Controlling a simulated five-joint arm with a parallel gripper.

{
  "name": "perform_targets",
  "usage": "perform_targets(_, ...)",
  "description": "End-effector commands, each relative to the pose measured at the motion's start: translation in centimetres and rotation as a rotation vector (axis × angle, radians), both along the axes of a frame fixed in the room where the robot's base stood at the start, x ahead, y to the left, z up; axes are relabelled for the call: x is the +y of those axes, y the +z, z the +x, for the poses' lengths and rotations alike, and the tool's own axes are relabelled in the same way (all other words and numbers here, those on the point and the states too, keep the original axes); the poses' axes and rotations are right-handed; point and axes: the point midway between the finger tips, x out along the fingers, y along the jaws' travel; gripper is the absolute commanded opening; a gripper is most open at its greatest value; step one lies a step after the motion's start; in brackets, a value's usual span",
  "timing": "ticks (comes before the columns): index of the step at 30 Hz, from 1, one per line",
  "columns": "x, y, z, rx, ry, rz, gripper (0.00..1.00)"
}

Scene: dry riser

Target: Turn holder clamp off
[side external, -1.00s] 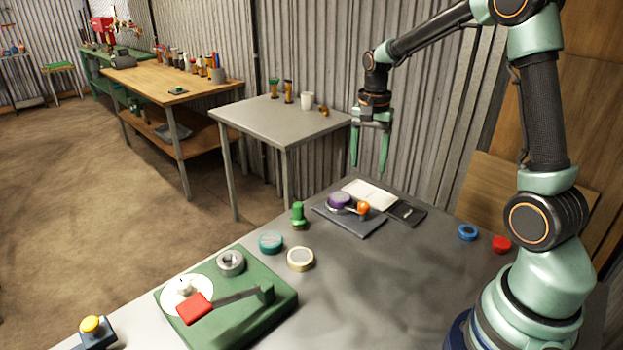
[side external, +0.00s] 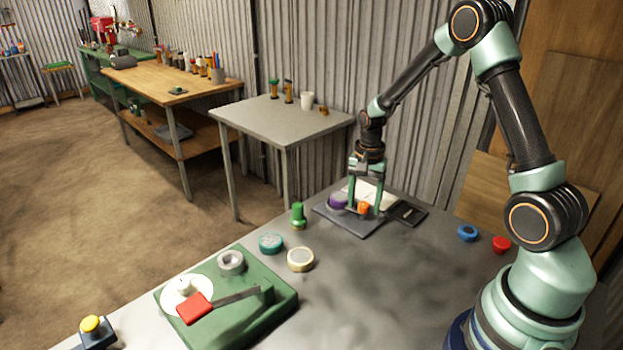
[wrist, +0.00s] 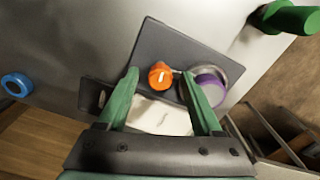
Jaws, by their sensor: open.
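A dark flat plate (side external: 350,226) lies on the grey bench; in the wrist view its bare part (wrist: 160,42) shows. On it is an orange knob (side external: 363,208) with a white mark, which also shows in the wrist view (wrist: 160,78). Beside the knob a purple round piece (side external: 337,201) sits in a grey ring (wrist: 233,73). My gripper (side external: 364,209) is open, pointing down over the plate. In the wrist view the knob shows between the fingertips (wrist: 159,72). I cannot tell whether either finger touches it.
A green upright piece (side external: 298,216) stands left of the plate, with teal (side external: 271,243) and cream (side external: 300,259) rolls nearer. A white sheet (side external: 384,193) and dark tray (side external: 407,214) adjoin the plate. Blue ring (side external: 467,232) and red cap (side external: 501,245) lie right. Bench centre is clear.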

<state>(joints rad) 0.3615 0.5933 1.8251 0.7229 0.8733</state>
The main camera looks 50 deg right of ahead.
Motion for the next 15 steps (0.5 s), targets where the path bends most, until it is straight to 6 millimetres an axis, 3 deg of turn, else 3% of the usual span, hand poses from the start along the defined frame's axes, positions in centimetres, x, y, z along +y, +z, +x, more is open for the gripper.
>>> perform_targets(4, 0.0, 0.02, 0.0, 0.0, 0.0, 0.0, 0.67)
perform_targets(9, 0.0, 0.04, 0.0, 0.0, 0.0, 0.0, 0.02)
perform_targets(15, 0.0, 0.06, -0.01, 0.0, 0.004, 0.0, 0.0)
